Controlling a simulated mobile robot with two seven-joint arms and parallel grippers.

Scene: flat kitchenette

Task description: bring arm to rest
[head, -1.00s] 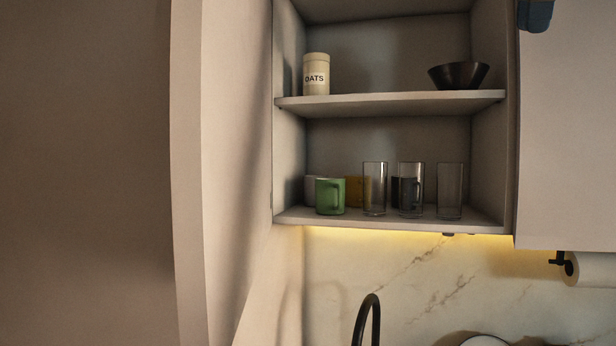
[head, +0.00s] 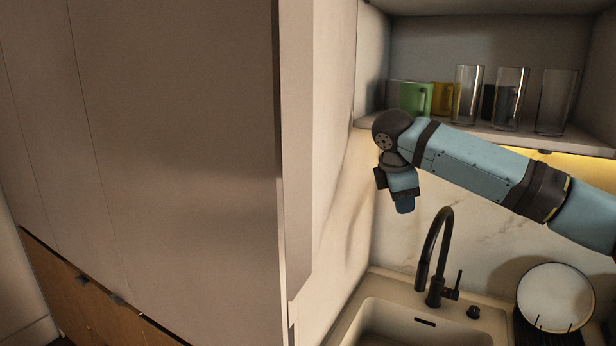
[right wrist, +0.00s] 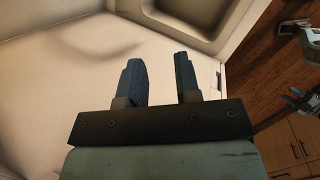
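My right arm comes in from the right in the head view, in front of the lower cupboard shelf and the wall above the sink. Its gripper (head: 404,203) points down at the arm's end, left of and above the tap. In the right wrist view the two fingers of this gripper (right wrist: 158,62) stand apart with nothing between them, so it is open and empty.
A green mug (head: 416,98), a yellow mug (head: 442,97) and clear glasses (head: 511,98) stand on the shelf (head: 480,131) close behind my arm. A black tap (head: 441,243), sink (head: 385,322) and white plate (head: 555,297) are below. A tall cabinet (head: 180,150) fills the left.

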